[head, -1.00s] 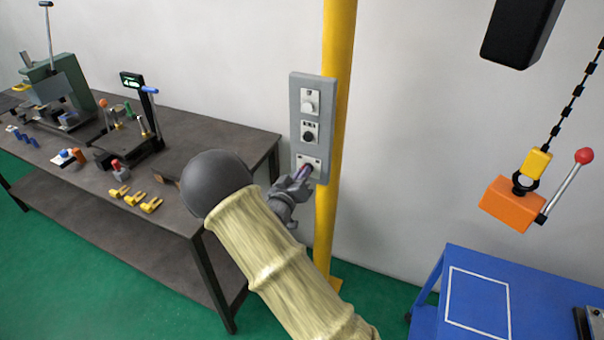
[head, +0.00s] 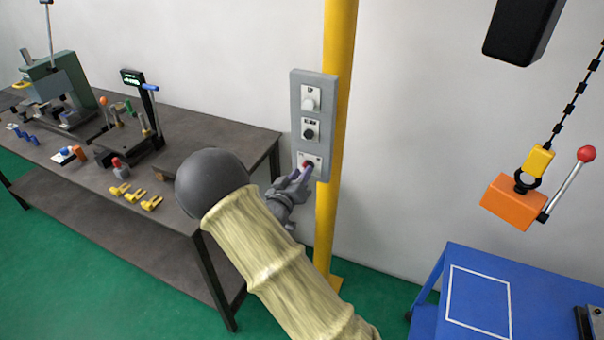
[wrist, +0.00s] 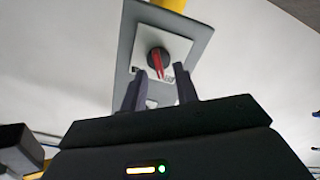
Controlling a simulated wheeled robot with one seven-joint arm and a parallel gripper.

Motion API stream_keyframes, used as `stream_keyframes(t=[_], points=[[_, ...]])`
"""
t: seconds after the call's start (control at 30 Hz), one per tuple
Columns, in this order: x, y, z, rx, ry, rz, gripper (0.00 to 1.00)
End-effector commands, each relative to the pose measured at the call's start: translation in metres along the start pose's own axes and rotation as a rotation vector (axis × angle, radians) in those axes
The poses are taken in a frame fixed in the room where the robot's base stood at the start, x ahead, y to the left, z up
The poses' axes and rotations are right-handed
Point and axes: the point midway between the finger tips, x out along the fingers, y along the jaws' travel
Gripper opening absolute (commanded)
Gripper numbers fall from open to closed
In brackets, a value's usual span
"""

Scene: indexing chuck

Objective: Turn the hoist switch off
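The grey switch panel (head: 295,110) is fixed on a yellow post and carries three switches in a column. The lowest switch, a round black knob with a red bar (wrist: 158,63), sits on a white plate; the red bar stands near vertical in the wrist view. Its red also shows in the head view (head: 308,166). I cannot read its labels. My gripper (wrist: 161,73) is open, with its two dark fingers apart just in front of and below this knob. In the head view my gripper (head: 300,176) is at the panel's lower end. It holds nothing.
The yellow post (head: 337,120) stands behind the panel. A dark workbench (head: 200,140) with fixtures is to the left. An orange block (head: 511,203) hangs from a chain at the right, above a blue table (head: 480,262). The wall behind is bare.

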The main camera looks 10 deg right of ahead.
Motion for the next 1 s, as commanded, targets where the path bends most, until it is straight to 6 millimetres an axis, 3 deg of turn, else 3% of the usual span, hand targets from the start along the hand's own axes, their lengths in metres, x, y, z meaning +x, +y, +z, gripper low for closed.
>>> stream_keyframes(t=[0.7,0.83,1.0], points=[[-0.139,-0.002,0.002,0.0,0.002,-0.004,0.3],[-0.155,-0.002,0.001,-0.001,0.001,-0.004,0.3],[-0.16,0.0,0.001,-0.002,0.001,0.0,0.3]])
